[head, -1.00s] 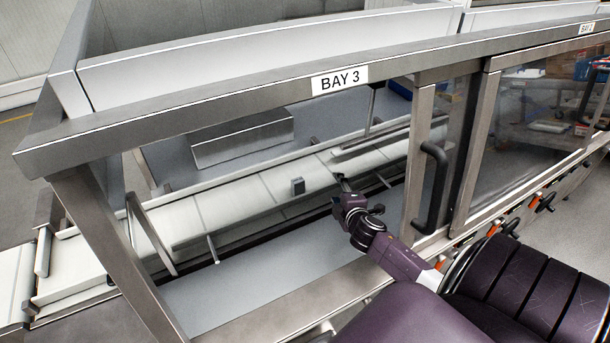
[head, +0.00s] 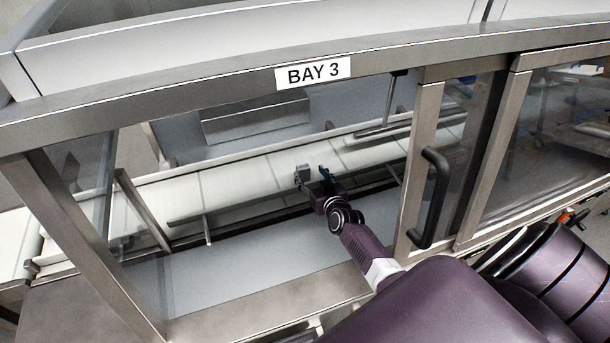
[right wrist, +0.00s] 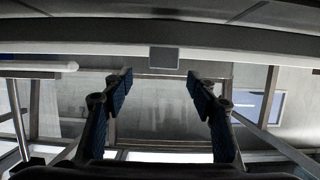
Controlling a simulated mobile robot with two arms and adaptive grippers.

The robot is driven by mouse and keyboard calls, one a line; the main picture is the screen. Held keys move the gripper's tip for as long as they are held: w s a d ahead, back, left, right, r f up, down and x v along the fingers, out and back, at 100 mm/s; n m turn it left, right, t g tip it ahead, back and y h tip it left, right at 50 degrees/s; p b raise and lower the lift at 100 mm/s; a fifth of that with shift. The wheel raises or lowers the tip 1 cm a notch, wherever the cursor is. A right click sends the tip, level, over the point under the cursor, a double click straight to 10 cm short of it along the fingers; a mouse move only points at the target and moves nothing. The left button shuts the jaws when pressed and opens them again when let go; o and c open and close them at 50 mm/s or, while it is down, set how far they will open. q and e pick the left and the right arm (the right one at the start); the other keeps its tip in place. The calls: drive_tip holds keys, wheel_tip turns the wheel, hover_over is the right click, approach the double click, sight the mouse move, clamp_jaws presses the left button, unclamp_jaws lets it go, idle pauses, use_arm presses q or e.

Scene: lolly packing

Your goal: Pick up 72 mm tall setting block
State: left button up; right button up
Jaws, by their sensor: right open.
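The setting block (head: 303,171) is a small grey block standing on the pale conveyor belt inside the bay in the head view. In the right wrist view a small grey rectangle (right wrist: 164,58), which looks like the block, sits just beyond and between the fingertips. My right gripper (head: 311,176) reaches in through the bay opening, close to the block on its near side. Its two blue-padded fingers are spread wide in the right wrist view (right wrist: 160,80), with nothing between the pads. Whether a finger touches the block is too small to tell. My left gripper is not in view.
The bay frame with the "BAY 3" label (head: 313,73) spans above my arm. A glazed door with a black handle (head: 431,198) stands close to my arm's right. A low rail (head: 240,211) runs along the belt's near edge. A metal box (head: 255,122) lies behind the belt.

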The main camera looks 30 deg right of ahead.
sight(304, 168)
drive_tip(key=shift+w+f+b, duration=0.4)
drive_tip(key=shift+w, duration=0.35)
drive_tip(key=b+x, duration=0.3)
drive_tip(key=x, duration=0.1)
drive_tip(key=shift+f, duration=0.15)
drive_tip(key=shift+w+b, duration=0.35)
drive_tip(key=shift+w, duration=0.05)
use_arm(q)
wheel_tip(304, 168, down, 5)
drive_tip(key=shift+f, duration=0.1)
use_arm(e)
drive_tip(key=shift+s, duration=0.1)
drive_tip(key=shift+c, duration=0.7)
drive_tip(key=c, duration=1.3)
